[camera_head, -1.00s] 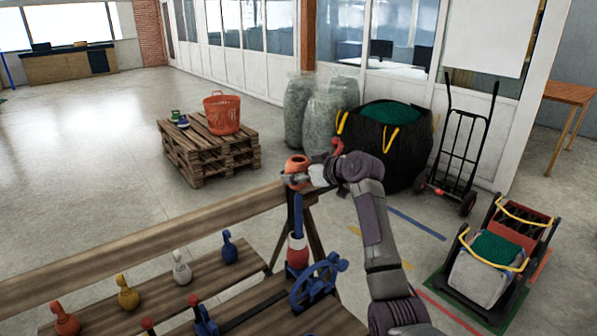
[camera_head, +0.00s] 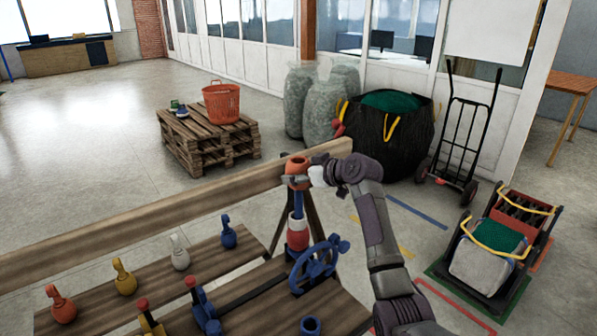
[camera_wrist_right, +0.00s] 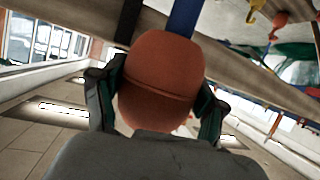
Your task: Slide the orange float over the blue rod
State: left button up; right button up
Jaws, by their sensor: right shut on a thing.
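The orange float (camera_head: 297,165) is held in my right gripper (camera_head: 297,180), at the top of the blue rod (camera_head: 298,203). In the right wrist view the float (camera_wrist_right: 158,85) sits between the two fingers, which press on its sides. The blue rod (camera_wrist_right: 183,17) meets the float's edge there. The float overlaps the rod's upper end, but the bore is hidden, so I cannot tell how far the rod is inside it. A white and red piece (camera_head: 298,232) surrounds the rod's lower part. My left gripper is out of view.
A wooden beam (camera_head: 170,204) runs behind the rod. A blue handwheel (camera_head: 318,264) stands close in front of it. A wooden pallet with an orange basket (camera_head: 221,103) is farther back.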

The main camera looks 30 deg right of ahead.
jog(key=shift+f, duration=0.4)
jog(key=o, duration=1.2)
jog(key=shift+s, duration=0.15)
jog(key=v, duration=1.1)
jog(key=shift+s, duration=0.4)
